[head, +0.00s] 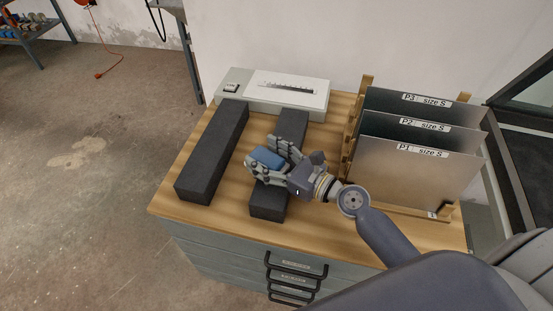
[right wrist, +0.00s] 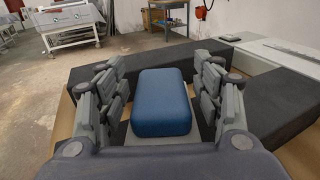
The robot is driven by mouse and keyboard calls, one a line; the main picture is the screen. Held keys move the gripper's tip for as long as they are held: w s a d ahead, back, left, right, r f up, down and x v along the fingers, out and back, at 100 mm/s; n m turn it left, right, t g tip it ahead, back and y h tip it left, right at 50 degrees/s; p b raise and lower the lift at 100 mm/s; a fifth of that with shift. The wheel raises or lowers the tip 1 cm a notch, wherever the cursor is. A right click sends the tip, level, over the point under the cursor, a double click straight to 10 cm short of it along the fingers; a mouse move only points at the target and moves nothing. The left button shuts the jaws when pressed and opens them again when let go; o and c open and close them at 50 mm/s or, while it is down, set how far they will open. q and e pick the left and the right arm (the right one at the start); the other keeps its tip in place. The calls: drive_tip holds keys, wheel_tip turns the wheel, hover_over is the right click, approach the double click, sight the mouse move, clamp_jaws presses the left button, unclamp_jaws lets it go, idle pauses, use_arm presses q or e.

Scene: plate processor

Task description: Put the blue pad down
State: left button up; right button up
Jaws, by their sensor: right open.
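The blue pad (head: 268,158) is a small rounded block between the fingers of my right gripper (head: 268,164), over the right-hand dark foam bar in the head view. In the right wrist view the blue pad (right wrist: 161,102) lies in the middle, with a gap between it and the fingers on each side. My right gripper (right wrist: 160,100) is open around it. The pad's underside is hidden, so I cannot tell exactly what it rests on. My left gripper is not in view.
Two dark foam bars (head: 213,150) lie on the wooden cabinet top (head: 330,215). A grey-white device (head: 274,92) stands at the back. A wooden rack (head: 451,212) at the right holds upright metal plates (head: 415,172). Bare wood shows between the bars and at the front.

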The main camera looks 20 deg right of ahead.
drive_tip(key=shift+s+d, duration=0.2)
drive_tip(key=shift+s, duration=0.05)
drive_tip(key=b+v, duration=0.4)
drive_tip(key=v, duration=0.7)
drive_tip(key=shift+s+d+r, duration=0.15)
